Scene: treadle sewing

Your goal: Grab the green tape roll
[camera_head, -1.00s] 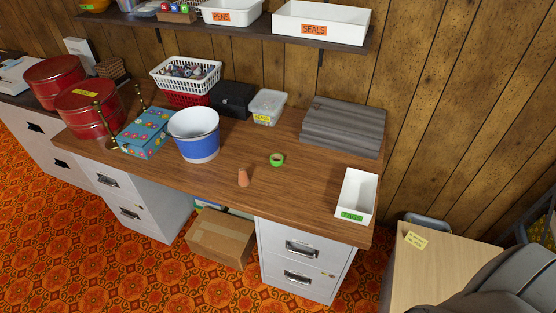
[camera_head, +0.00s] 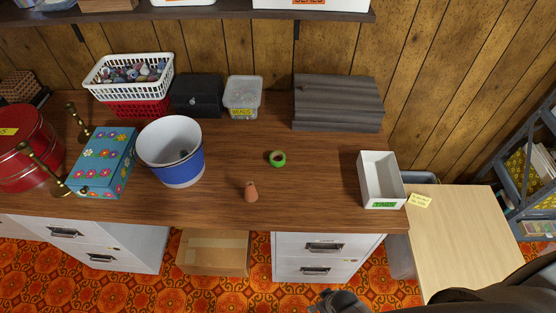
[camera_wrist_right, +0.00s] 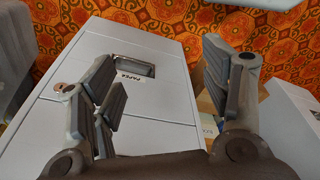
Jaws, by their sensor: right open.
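The green tape roll (camera_head: 277,158) lies flat on the wooden desk (camera_head: 320,190), near the middle, with bare wood around it. In the right wrist view my right gripper (camera_wrist_right: 170,105) is open and empty. Its fingers are in front of a grey filing cabinet (camera_wrist_right: 150,50), below the desk top and apart from the tape roll. A dark part of my right arm shows at the bottom of the head view. The tape roll is not in the right wrist view. My left gripper is in neither view.
A small terracotta cone (camera_head: 251,191) stands just in front of the tape roll. A blue and white bucket (camera_head: 171,150) is to its left, a white tray (camera_head: 381,180) to its right. A grey ridged case (camera_head: 338,102) and a clear tub (camera_head: 243,96) are behind.

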